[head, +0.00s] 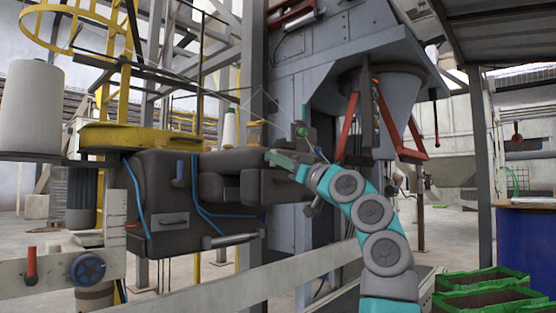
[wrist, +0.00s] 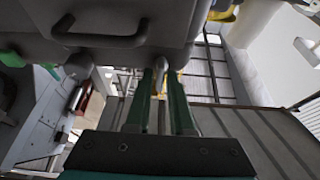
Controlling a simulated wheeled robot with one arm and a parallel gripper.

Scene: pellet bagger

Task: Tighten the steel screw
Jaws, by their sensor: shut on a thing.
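In the wrist view, the two green fingers of my gripper (wrist: 162,82) reach up to the underside of a dark grey machine housing (wrist: 120,28). A small, pale, rounded steel piece (wrist: 161,68) shows between the fingertips, and the fingers are shut on it. It appears to be the steel screw, but its head and thread cannot be made out. In the head view, my gripper (head: 278,158) is at the right end of the dark sewing-head housing (head: 165,200), close against it. The screw is hidden or too small to tell there.
A bag spout with red clamp arms (head: 346,127) hangs right of my gripper. A blue handwheel (head: 88,268) and a thread cone (head: 30,105) stand at left. Green-edged crates (head: 490,277) and a blue drum (head: 525,250) stand at lower right. A pale rail (head: 250,290) crosses in front.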

